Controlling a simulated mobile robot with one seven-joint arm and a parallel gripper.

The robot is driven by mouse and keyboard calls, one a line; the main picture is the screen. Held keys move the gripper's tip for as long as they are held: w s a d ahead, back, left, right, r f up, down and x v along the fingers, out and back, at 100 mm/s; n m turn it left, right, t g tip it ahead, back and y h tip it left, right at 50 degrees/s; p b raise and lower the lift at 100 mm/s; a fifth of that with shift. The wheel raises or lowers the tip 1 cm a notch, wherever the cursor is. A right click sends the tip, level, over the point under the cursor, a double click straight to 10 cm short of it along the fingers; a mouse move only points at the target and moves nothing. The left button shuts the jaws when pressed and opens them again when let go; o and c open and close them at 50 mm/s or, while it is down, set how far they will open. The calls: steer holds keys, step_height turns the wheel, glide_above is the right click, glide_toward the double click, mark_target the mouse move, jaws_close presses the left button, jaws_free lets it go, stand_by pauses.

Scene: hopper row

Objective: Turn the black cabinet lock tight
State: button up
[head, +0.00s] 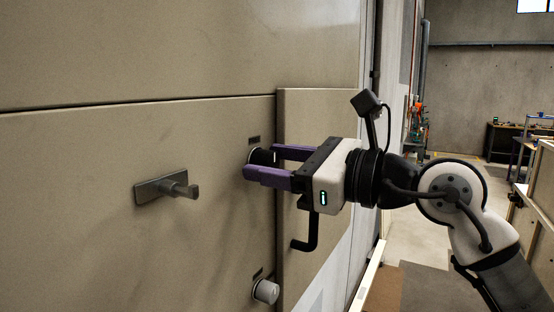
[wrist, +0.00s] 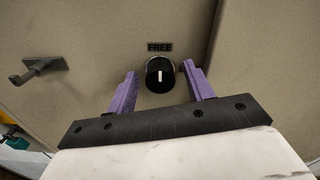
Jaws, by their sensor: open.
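The black cabinet lock (wrist: 160,76) is a round black knob with a white mark pointing up toward a label reading FREE (wrist: 160,47). In the head view the lock (head: 262,157) sits on the beige cabinet face, partly hidden by my gripper. My gripper (head: 260,163) has purple fingers spread open. In the wrist view the fingers of my gripper (wrist: 159,75) stand on either side of the lock, with a visible gap on the left and a smaller one on the right. I cannot tell whether either finger touches it.
A grey handle on a plate (head: 167,190) sticks out left of the lock. A light grey knob (head: 266,291) is below it.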

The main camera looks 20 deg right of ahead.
steer(key=c, duration=1)
steer(key=m+b, duration=0.3)
steer(key=shift+f+m+b, duration=0.2)
steer(key=shift+m+b, duration=0.1)
steer(key=m+b, duration=0.3)
steer(key=m, duration=0.2)
steer(key=m+b, duration=0.1)
steer(key=m, duration=0.4)
steer(key=shift+r, duration=0.1)
steer(key=shift+m+b, duration=0.6)
steer(key=shift+m, duration=1.6)
